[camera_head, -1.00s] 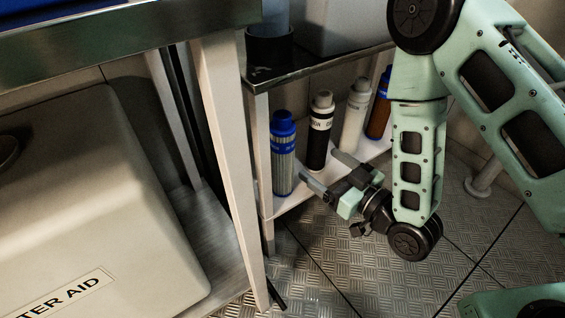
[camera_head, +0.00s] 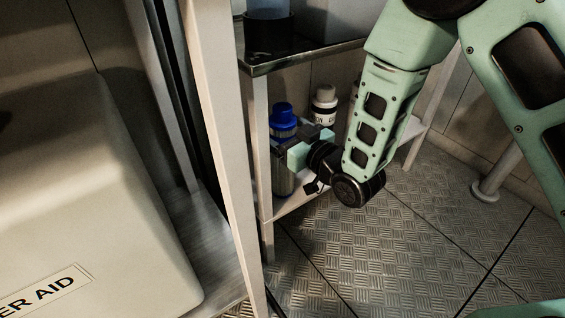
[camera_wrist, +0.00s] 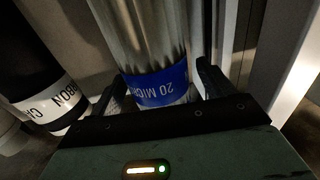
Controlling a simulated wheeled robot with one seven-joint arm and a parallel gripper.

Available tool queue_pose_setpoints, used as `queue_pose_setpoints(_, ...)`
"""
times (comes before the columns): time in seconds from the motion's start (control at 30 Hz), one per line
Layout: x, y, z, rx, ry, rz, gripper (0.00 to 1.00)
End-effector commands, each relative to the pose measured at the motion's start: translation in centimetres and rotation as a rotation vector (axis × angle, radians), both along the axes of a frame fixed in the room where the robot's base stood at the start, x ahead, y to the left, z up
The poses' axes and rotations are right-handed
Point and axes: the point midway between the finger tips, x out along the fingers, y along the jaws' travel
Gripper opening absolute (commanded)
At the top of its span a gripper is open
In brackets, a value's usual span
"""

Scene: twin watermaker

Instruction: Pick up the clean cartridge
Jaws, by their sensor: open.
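The clean cartridge looks to be the upright blue-capped one with a pale grey ribbed body (camera_head: 283,182), at the left end of the low shelf in the head view. My gripper (camera_head: 300,146) is in front of it and hides its middle. In the wrist view its grey body (camera_wrist: 140,35) and blue "20 MICR" band (camera_wrist: 160,86) lie between my two open fingers (camera_wrist: 160,92), one on each side. I cannot tell whether either finger touches it.
A black cartridge with a white cap (camera_head: 325,98) stands just right of it; its "CARBON" label (camera_wrist: 55,105) shows in the wrist view. A pale table leg (camera_head: 222,150) is close on the left. The shelf unit's dark top (camera_head: 300,57) overhangs the cartridges. Open metal floor (camera_head: 400,240) lies in front.

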Motion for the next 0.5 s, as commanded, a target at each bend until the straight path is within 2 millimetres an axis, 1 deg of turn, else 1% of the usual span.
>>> queue_pose_setpoints(0.03, 0.55, 0.42, -0.28, 0.001, -0.003, 0.0, 0.81)
queue_pose_setpoints(0.13, 1.16, 0.93, -0.13, 0.001, -0.002, -0.001, 0.81)
queue_pose_setpoints(0.37, 1.34, 1.07, 0.02, -0.001, 0.0, -0.001, 0.81)
queue_pose_setpoints(0.4, 1.33, 1.06, 0.02, -0.001, 0.0, -0.001, 0.78)
queue_pose_setpoints(0.47, 1.32, 1.05, 0.01, -0.001, 0.0, -0.001, 0.61)
queue_pose_setpoints(0.5, 1.32, 1.05, 0.01, -0.001, 0.0, -0.001, 0.5)
